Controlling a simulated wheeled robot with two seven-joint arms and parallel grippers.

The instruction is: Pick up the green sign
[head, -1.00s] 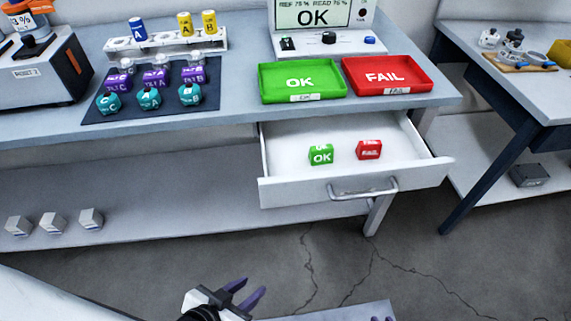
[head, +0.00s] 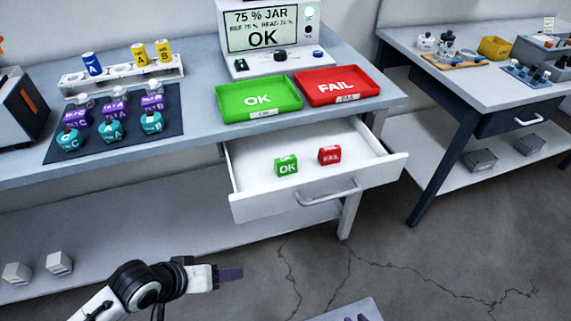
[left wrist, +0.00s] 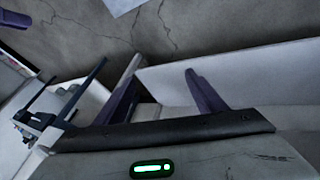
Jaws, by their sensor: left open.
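The green sign (head: 286,166), a small block marked OK, sits in the open white drawer, left of a red FAIL sign (head: 330,155). My left gripper (head: 230,274) is in front of and below the drawer, to the lower left of the green sign and apart from it. In the left wrist view its two fingers (left wrist: 168,88) are spread with nothing between them, and the green sign does not show there. Small purple tips, likely my right gripper (head: 357,318), show at the bottom edge; their opening is unclear.
The drawer (head: 253,205) is pulled out under the workbench, with its front wall and handle (head: 328,192) facing me. Green OK (head: 258,115) and red FAIL (head: 337,98) trays stand on the bench above it. Jars stand at left. A second table (head: 470,95) is at right.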

